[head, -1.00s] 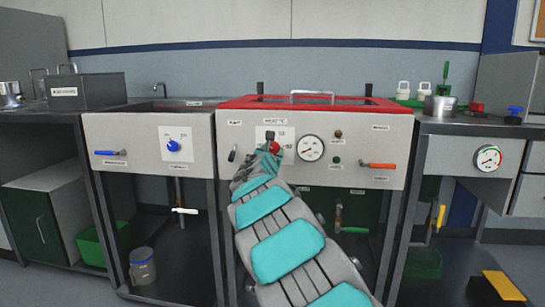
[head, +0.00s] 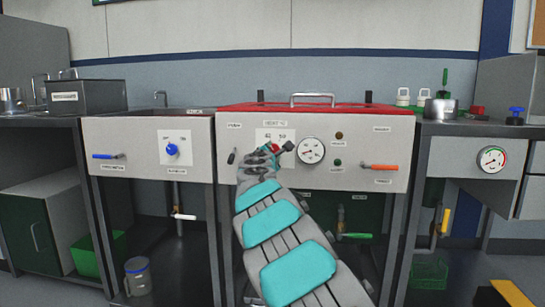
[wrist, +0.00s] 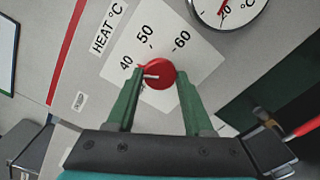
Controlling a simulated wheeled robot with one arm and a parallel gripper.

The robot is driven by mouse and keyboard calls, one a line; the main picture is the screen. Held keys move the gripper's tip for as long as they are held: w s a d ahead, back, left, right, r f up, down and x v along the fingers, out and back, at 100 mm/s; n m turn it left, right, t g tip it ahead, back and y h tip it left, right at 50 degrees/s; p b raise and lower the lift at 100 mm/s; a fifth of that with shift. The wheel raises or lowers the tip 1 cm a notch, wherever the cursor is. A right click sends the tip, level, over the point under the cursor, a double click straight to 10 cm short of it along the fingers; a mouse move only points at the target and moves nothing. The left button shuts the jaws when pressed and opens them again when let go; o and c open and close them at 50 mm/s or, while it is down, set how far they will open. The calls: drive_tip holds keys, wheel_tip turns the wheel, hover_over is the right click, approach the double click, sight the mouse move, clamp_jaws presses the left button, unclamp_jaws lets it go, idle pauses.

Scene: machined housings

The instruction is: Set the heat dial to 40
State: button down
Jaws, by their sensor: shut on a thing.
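The heat dial (wrist: 158,75) is a round red knob with a white pointer line, on a white plate (wrist: 205,57) printed 40, 50 and 60. In the wrist view the pointer lies toward the left, close to the 40 mark; its exact alignment is hard to tell. The green fingers of my gripper (wrist: 160,80) are on either side of the dial and shut on it. In the head view my gripper (head: 269,151) is at the panel front and hides most of the dial (head: 275,149).
A round gauge (head: 311,150) sits just right of the dial. An orange-handled lever (head: 384,167) is farther right and a small dark switch (head: 231,156) is to the left. The red lid (head: 400,108) with a handle tops the unit.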

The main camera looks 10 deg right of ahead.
idle(0.4)
drive_tip(key=shift+c, duration=1.5)
unclamp_jaws()
drive_tip(key=shift+s+a, duration=0.2)
drive_tip(key=shift+s, duration=0.35)
drive_tip(key=v, duration=0.6)
drive_tip(key=shift+s+b, duration=0.3)
drive_tip(key=shift+b, duration=0.15)
